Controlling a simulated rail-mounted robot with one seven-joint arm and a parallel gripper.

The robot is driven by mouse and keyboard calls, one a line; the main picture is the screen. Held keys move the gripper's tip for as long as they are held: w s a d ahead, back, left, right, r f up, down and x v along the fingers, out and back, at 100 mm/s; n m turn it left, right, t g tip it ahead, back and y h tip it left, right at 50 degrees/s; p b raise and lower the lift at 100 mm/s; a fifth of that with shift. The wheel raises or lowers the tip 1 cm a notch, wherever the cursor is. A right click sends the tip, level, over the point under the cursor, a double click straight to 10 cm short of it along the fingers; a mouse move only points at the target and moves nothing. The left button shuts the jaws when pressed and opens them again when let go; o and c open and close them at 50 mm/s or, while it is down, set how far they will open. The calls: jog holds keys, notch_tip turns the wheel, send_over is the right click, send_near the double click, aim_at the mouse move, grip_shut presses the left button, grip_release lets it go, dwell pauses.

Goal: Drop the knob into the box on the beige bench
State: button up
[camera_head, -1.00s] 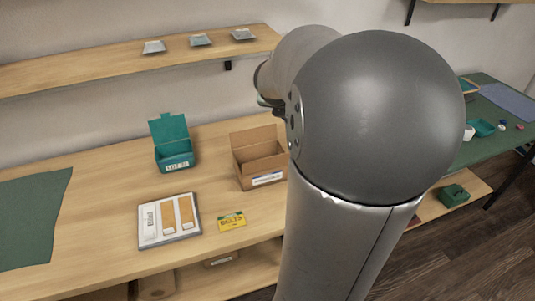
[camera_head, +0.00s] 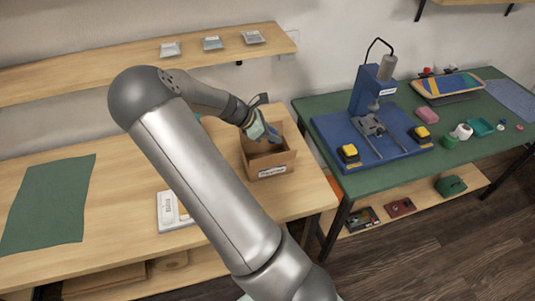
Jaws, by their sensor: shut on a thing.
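The open cardboard box (camera_head: 288,163) with a white label stands on the beige bench (camera_head: 120,200), near its right end. My gripper (camera_head: 273,134) points down over the box's opening, seen small and partly from behind. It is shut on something. The knob itself is too small or hidden at the fingertips to make out. My arm crosses the picture from the bottom to the upper left and back to the box.
A green mat (camera_head: 48,205) lies on the left of the bench. My arm partly hides a white tray (camera_head: 170,212). At the right, a green bench (camera_head: 330,107) holds a blue press (camera_head: 366,92) and small parts. A shelf (camera_head: 120,72) runs above.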

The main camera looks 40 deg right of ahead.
jog(key=shift+f+b, duration=2.1)
jog(key=shift+f, duration=0.7)
jog(key=o, duration=1)
jog(key=shift+r, duration=0.1)
jog(key=v, duration=1.7)
jog(key=shift+w+a+r, duration=0.1)
jog(key=shift+a, duration=0.05)
